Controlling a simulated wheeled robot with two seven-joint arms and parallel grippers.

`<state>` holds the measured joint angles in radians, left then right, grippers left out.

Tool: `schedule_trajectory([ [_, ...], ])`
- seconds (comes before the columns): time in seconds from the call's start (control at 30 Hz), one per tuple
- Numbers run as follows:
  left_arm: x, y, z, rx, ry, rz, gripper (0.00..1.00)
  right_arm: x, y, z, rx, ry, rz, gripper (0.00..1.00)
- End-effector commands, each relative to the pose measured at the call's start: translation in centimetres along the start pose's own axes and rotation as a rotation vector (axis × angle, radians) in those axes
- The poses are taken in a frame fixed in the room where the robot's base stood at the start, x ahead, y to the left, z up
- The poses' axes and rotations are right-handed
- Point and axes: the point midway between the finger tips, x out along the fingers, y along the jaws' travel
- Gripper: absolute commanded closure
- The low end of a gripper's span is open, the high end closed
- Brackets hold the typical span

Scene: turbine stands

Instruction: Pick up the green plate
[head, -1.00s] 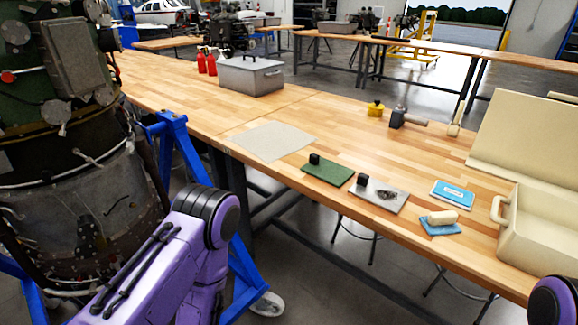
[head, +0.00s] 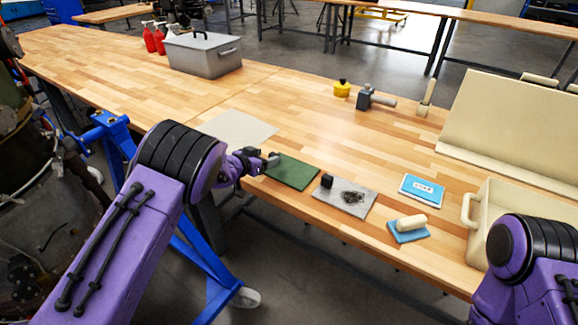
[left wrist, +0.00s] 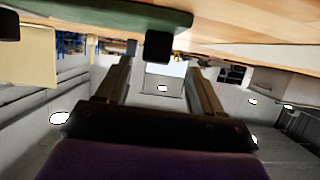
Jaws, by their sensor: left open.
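The green plate (head: 292,172) lies flat on the wooden workbench near its front edge. Its black block handle is hard to make out in the head view, at my left gripper (head: 268,160). In the left wrist view the green plate (left wrist: 105,14) crosses the top, and its black handle (left wrist: 158,46) shows between the tips of the open left gripper (left wrist: 160,62). I cannot tell whether the fingers touch it. Only part of my right arm shows at the lower right of the head view; its gripper is out of frame.
A grey plate (head: 335,200) with a black block and dark smudge lies right of the green plate. A beige sheet (head: 238,129) lies left. Beyond are a blue pad (head: 405,235), a blue-white box (head: 422,190) and a cream tray (head: 485,250).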

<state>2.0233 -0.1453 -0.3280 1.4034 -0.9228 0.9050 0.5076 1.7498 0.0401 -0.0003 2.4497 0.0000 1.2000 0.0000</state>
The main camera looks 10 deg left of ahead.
Motion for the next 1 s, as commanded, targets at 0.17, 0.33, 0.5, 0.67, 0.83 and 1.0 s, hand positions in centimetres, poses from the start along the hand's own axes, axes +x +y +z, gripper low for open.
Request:
schedule_trajectory([
  [0.17, 1.9, 0.4, -0.2, 0.0, -0.001, 0.003, 0.33, -1.3, 0.1, -0.5, 0.0, 0.0, 0.0, 0.57],
  [0.33, 4.6, 0.7, 0.1, 0.001, -0.001, 0.003, 0.33, -1.9, 0.2, -0.8, 0.0, 0.0, 0.0, 0.57],
  [0.5, 5.6, 0.6, 0.2, 0.0, -0.002, 0.001, 0.33, -2.0, 0.2, -0.8, 0.0, 0.0, 0.0, 0.57],
  [0.67, 5.6, 0.6, 0.2, 0.0, -0.002, 0.001, 0.33, -1.9, 0.2, -0.8, 0.0, 0.0, 0.0, 0.57],
  [0.83, 5.6, 0.6, 0.2, 0.0, -0.002, 0.001, 0.79, -1.9, 0.2, -0.8, 0.0, 0.0, 0.0, 0.57],
  [1.0, 5.6, 0.6, -0.1, -0.001, 0.002, 0.002, 1.0, -1.9, 0.2, -0.8, 0.0, 0.0, 0.0, 0.57],
])
